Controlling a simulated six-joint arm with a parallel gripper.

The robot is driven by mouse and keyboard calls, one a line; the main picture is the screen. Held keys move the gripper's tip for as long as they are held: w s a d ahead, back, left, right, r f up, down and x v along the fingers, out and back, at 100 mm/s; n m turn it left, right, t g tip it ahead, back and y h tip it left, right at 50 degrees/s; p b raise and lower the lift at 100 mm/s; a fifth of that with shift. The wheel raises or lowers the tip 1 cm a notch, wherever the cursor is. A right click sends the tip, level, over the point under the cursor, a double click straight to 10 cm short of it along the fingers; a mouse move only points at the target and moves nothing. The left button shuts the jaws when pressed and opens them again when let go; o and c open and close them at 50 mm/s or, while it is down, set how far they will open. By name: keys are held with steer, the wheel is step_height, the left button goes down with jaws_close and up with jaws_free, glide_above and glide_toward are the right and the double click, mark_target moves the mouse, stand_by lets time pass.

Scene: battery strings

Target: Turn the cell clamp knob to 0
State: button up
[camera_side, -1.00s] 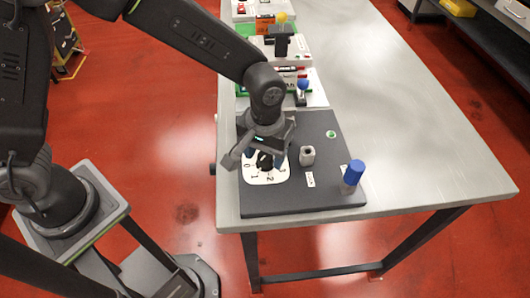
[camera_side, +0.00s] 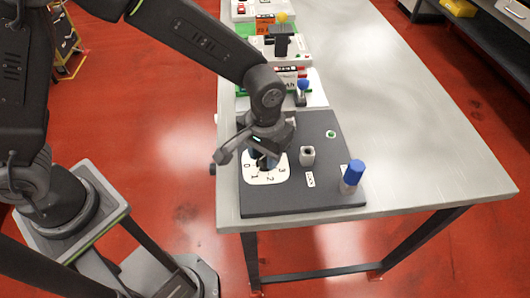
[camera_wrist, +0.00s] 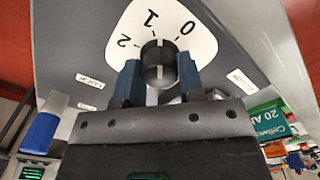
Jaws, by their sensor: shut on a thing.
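The clamp knob (camera_wrist: 158,70) is black with a white line, and sits on a white dial plate (camera_wrist: 193,52) marked with numbers. In the wrist view its line points roughly toward the 1, with the 0 to the right and the 2 to the left. My gripper (camera_wrist: 159,82) is shut on the knob, with a blue-grey finger on each side. In the side view my gripper (camera_side: 264,158) comes down over the dial plate (camera_side: 263,177) and hides most of the knob.
The dark panel (camera_side: 300,200) also carries a grey square post (camera_side: 307,156), a blue-capped cylinder (camera_side: 352,175) and a green round button (camera_side: 331,134). Other panels with blue (camera_side: 302,86) and yellow (camera_side: 281,17) knobs stand behind. The table's right side (camera_side: 410,130) is clear.

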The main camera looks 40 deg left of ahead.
steer(key=m, duration=0.3)
steer(key=shift+m, duration=0.3)
steer(key=shift+m, duration=0.3)
steer(key=m, duration=0.3)
steer(key=o, duration=0.8)
steer(key=shift+c, duration=0.2)
steer(key=shift+r, duration=1.75)
